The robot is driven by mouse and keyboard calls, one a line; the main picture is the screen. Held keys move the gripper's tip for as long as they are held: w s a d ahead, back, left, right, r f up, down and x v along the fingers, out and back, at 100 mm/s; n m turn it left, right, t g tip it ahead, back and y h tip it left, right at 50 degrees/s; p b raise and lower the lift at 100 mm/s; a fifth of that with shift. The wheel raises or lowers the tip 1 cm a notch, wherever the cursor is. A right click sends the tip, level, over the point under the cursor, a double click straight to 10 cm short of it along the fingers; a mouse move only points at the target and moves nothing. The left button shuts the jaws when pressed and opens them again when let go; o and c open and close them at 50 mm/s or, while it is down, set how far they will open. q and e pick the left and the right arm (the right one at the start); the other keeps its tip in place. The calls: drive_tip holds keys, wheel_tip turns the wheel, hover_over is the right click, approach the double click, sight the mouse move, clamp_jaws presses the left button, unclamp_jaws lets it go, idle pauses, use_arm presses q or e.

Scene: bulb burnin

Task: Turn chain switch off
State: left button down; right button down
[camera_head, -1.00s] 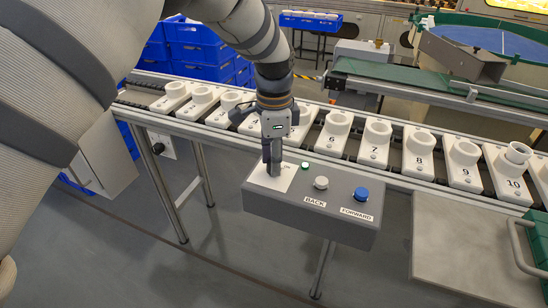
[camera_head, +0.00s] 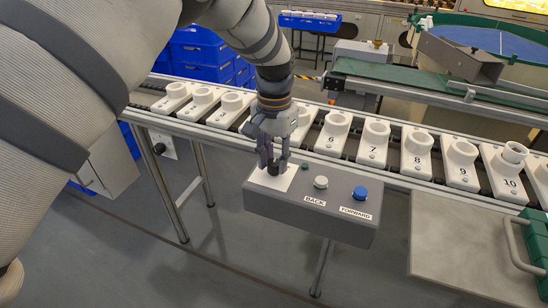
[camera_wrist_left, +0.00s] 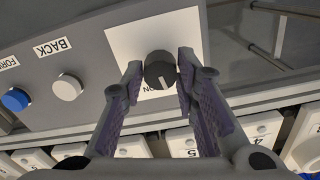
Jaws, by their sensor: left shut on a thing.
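The chain switch is a black rotary knob (camera_head: 273,169) on a white plate (camera_head: 262,181) at the left end of the grey control box. In the left wrist view the knob (camera_wrist_left: 160,71) shows a white pointer line, with a label partly hidden behind the finger. My left gripper (camera_head: 272,160) reaches down from above, its two fingers on either side of the knob and shut on it. A small indicator light (camera_head: 305,167) beside the plate is dark green and unlit. My right gripper is out of view.
The box (camera_head: 320,222) also has a white BACK button (camera_head: 321,182) and a blue FORWARD button (camera_head: 361,193). Behind it runs a conveyor with numbered white holders (camera_head: 373,139).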

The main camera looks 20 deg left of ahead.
sight(273, 162)
use_arm(q)
drive_tip(key=n, duration=0.4)
drive_tip(key=shift+n, duration=0.3)
idle(0.4)
drive_tip(key=c, duration=1.2)
unclamp_jaws()
drive_tip(key=shift+w, duration=0.1)
drive_tip(key=shift+c, duration=0.2)
drive_tip(key=shift+a, duration=0.1)
wheel_tip(273, 162, up, 12)
